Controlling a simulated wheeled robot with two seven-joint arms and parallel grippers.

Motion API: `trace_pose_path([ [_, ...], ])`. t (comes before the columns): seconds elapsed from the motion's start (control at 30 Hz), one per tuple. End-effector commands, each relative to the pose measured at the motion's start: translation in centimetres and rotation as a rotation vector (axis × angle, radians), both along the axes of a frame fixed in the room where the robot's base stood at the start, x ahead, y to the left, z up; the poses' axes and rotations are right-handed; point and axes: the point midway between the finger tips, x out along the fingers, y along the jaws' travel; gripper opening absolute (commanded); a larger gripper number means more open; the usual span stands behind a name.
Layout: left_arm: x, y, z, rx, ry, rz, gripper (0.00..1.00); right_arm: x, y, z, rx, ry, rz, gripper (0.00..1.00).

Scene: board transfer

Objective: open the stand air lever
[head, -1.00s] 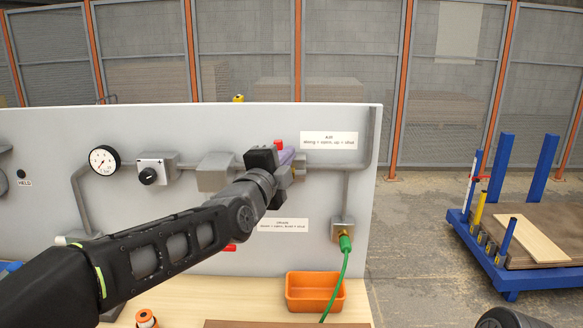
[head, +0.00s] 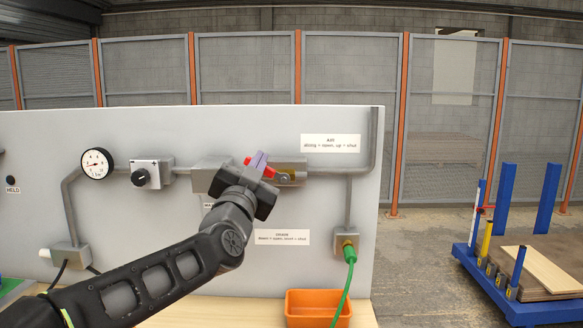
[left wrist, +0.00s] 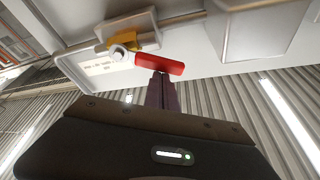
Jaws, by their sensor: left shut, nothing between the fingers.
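The red air lever (head: 268,171) is on a brass valve (head: 288,177) in the pipe at the upper middle of the panel, under the AIR label (head: 331,143). It points left from the valve, roughly along the pipe and tilted a little up at its free end. My left gripper (head: 259,160) is shut and empty, its purple fingertips at the lever's free end and partly covering it. In the left wrist view the red lever (left wrist: 160,65) lies just beyond the closed fingertips (left wrist: 161,78); whether they touch I cannot tell. My right gripper is not in view.
A pressure gauge (head: 97,163) and a black knob (head: 140,177) are on the panel at left. A green hose (head: 346,285) hangs at right beside an orange bin (head: 305,308). A blue cart (head: 520,305) stands right of the panel.

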Motion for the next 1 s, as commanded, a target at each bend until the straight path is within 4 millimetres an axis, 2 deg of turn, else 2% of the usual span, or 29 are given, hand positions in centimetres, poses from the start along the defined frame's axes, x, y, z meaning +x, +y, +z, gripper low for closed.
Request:
trace_pose_path([
  [0.1,0.0,0.4,-1.0,-0.108,0.001,0.001,0.0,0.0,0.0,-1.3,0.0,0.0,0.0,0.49],
  [0.5,0.0,1.3,-2.5,-0.41,0.001,-0.001,0.0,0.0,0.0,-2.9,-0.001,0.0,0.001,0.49],
  [1.0,0.0,1.5,-2.9,-0.501,0.002,0.0,0.0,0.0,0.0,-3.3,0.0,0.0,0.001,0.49],
])
